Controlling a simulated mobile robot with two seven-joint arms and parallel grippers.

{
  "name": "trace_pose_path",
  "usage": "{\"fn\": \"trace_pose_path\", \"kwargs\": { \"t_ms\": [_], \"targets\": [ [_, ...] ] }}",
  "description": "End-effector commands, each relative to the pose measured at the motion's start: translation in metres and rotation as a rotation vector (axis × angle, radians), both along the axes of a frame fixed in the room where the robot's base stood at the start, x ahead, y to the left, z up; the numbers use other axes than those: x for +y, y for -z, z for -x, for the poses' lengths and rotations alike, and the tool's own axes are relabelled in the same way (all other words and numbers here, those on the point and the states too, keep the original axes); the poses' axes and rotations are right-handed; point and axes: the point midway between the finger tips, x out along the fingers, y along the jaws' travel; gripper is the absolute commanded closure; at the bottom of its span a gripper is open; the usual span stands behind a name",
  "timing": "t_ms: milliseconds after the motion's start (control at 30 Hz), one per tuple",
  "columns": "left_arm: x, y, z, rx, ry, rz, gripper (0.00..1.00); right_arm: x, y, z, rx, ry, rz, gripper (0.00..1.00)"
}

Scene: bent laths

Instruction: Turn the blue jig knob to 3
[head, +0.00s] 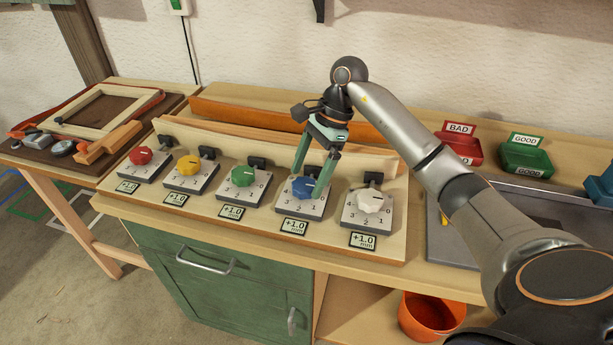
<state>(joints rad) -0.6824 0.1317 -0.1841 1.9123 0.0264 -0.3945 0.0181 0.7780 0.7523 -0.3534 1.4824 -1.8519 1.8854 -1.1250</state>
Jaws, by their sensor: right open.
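The blue knob (303,187) sits on its grey dial plate (290,206), fourth from the left in a row of coloured knobs on a wooden jig board (262,228). A light mark shows on the knob, but I cannot tell which number it points at. A label below the plate reads +1.0 mm. My right gripper (312,186) points down over the blue knob, its two green fingers open and on either side of it. I cannot tell whether the fingers touch the knob. My left gripper is not in view.
Red (141,155), yellow (188,165) and green (242,176) knobs stand to the left, and a white knob (370,200) is close on the right. A red BAD bin (462,150) and a green GOOD bin (524,158) stand at the back right. An orange bucket (430,312) is below.

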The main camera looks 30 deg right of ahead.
Motion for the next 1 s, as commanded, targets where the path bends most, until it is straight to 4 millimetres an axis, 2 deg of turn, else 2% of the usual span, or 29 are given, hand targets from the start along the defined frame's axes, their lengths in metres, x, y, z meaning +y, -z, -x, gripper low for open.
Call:
{"fn": "trace_pose_path", "kwargs": {
  "t_ms": [133, 433, 1000],
  "targets": [
    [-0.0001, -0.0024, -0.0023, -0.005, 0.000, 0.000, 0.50, 0.0046, 0.0096, -0.0002, -0.001, -0.002, -0.001, 0.07],
    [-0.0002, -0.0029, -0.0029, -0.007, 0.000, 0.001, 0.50, 0.0050, 0.0117, -0.0003, 0.000, -0.001, 0.000, 0.07],
    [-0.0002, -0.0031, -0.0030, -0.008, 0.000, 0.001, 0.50, 0.0047, 0.0112, -0.0003, 0.000, -0.001, 0.000, 0.71]
  ]
}}
